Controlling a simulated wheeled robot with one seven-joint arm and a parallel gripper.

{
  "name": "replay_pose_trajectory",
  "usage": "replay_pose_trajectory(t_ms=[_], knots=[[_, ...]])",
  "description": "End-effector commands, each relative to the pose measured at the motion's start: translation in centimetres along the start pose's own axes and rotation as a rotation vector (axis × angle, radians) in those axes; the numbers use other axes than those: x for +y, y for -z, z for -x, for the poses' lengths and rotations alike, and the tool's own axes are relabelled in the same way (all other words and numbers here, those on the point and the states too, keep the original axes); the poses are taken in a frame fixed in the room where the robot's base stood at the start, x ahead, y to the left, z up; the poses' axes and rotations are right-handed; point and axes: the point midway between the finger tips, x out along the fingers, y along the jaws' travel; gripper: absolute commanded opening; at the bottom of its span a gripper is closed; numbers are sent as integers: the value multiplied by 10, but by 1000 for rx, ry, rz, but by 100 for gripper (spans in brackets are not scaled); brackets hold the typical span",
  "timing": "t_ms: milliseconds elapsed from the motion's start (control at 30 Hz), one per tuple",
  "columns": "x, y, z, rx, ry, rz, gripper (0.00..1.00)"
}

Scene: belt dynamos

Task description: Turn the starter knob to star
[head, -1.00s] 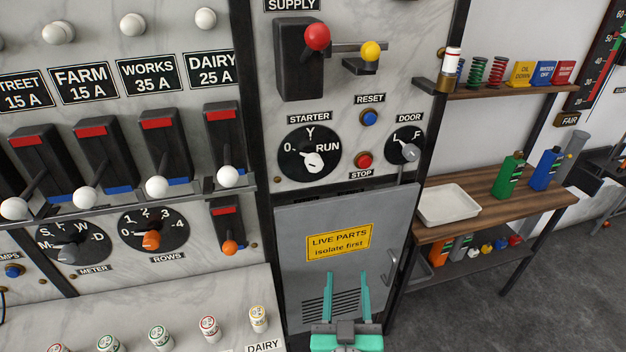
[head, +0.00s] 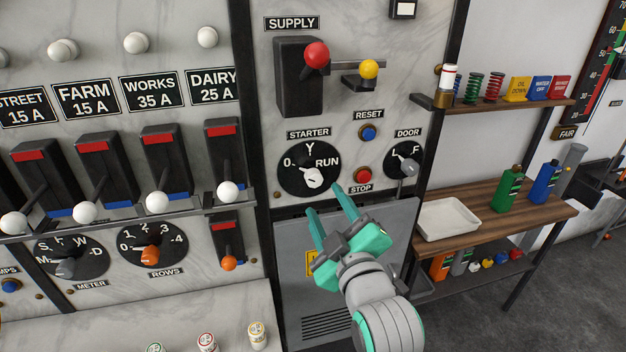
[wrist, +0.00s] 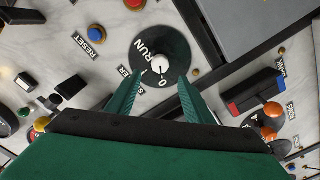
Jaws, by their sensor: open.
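The starter dial (head: 290,182) is a black disc marked 0, Y and RUN. Its white knob (head: 314,179) sits at the middle, with its pointer seemingly toward 0 at the upper left. My gripper (head: 326,199) is open and empty, just below and right of the dial, fingers pointing up and left toward it. In the wrist view the knob (wrist: 160,65) shows just beyond and between the two fingertips (wrist: 164,76). The fingers appear apart from the knob.
The red STOP button (head: 362,176), blue RESET button (head: 368,132) and DOOR knob (head: 407,168) are close on the right. The SUPPLY lever (head: 316,55) is above. A grey cabinet door (head: 290,240) lies below. Levers with white balls (head: 228,192) stand at the left.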

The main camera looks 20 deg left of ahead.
Motion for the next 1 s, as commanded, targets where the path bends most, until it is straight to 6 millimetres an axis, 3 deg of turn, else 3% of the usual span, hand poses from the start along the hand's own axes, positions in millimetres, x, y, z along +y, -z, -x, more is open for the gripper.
replay_pose_trajectory(t_ms=[400,600,1000], knots=[[-2,2,-69,3,3,-1,47],[-2,2,-93,4,3,-2,47],[-3,3,-103,5,3,-2,47]])
